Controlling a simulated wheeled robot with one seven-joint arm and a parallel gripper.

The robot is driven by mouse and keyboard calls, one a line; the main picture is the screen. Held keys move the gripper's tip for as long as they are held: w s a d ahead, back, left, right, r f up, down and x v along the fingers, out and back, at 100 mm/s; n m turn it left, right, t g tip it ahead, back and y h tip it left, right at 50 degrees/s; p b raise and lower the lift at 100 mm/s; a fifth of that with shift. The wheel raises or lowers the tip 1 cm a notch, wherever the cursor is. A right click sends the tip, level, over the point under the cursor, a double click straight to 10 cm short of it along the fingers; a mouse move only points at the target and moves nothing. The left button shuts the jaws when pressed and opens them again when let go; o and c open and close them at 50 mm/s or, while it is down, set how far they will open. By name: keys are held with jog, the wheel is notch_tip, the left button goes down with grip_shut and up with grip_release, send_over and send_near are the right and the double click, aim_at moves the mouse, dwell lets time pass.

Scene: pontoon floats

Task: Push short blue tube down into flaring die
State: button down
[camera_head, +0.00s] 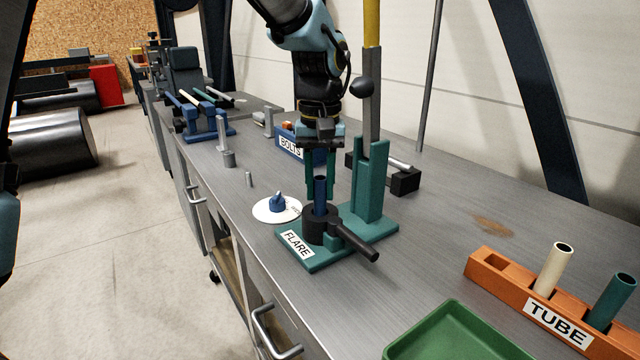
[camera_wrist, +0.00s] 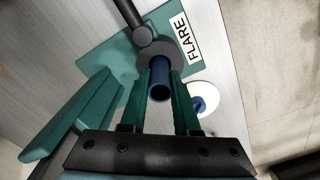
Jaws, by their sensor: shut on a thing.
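The short blue tube (camera_head: 320,193) stands upright at the dark round flaring die (camera_head: 319,226), its lower end inside or against the die's top; how deep is hidden. The die sits on a green base labelled FLARE (camera_head: 314,262), with a black handle (camera_head: 357,243) sticking out to the front right. My gripper (camera_head: 321,183) comes down from above, its green fingers on either side of the tube. In the wrist view the blue tube (camera_wrist: 160,82) shows its open end between the fingers (camera_wrist: 160,92), which are shut on it.
A green lever post (camera_head: 370,185) with a yellow-handled lever stands just right of the die. A white disc with a blue knob (camera_head: 277,205) lies left. An orange TUBE rack (camera_head: 530,300) holds cream and green tubes; a green tray (camera_head: 455,335) is in front. A BOLTS bin (camera_head: 290,148) is behind.

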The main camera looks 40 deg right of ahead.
jog(key=shift+f, duration=0.35)
jog(key=c, duration=0.6)
grip_release()
jog(key=shift+o, duration=0.2)
notch_tip(320, 180, up, 11)
jog(key=shift+f+b, duration=0.1)
jog(key=shift+b, duration=0.6)
